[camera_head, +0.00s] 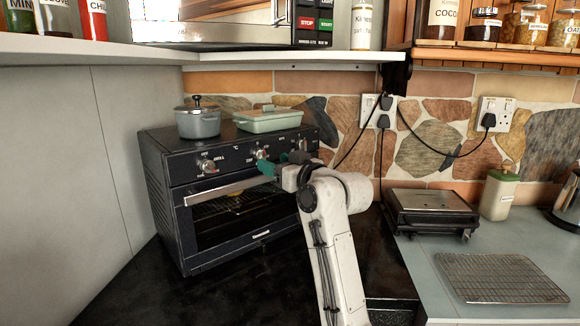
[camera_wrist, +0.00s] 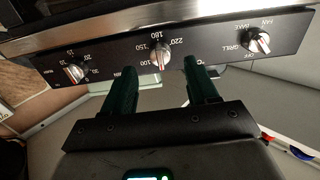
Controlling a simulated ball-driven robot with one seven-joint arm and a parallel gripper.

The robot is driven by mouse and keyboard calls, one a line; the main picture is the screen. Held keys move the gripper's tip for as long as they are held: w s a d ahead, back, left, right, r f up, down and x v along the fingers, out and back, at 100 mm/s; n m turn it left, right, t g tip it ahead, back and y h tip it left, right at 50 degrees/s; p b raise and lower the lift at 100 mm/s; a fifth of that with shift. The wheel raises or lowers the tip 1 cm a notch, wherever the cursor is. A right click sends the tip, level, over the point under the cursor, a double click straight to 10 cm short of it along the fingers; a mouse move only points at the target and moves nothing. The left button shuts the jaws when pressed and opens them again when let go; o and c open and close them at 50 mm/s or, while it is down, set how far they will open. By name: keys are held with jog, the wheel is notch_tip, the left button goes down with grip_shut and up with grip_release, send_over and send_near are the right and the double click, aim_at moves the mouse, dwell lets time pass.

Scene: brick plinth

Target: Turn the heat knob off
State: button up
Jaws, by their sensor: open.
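The oven (camera_head: 160,190) is a black countertop oven with a row of silver knobs on its upper front panel. The heat knob (camera_wrist: 161,57) is the middle one, with 100, 180 and 220 printed around it. It shows in the head view (camera_head: 260,154), partly screened by my gripper (camera_head: 274,164). In the wrist view my gripper (camera_wrist: 159,68) is open, its two green fingers pointing at the panel. The heat knob appears between the fingertips, with gaps on both sides. I cannot tell the depth left between fingertips and knob, or its exact setting.
The grill/bake/fan knob (camera_wrist: 257,42) and the timer knob (camera_wrist: 74,73) flank the heat knob. A grey pot (camera_head: 198,123) and a green lidded dish (camera_head: 268,120) stand on the oven. A low shelf (camera_head: 280,57) overhangs it. A grill press (camera_head: 432,212) sits right.

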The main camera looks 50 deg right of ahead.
jog(key=s, duration=0.5)
jog(key=shift+s+a+p, duration=0.3)
jog(key=shift+s+p, duration=0.05)
jog(key=shift+p, duration=0.05)
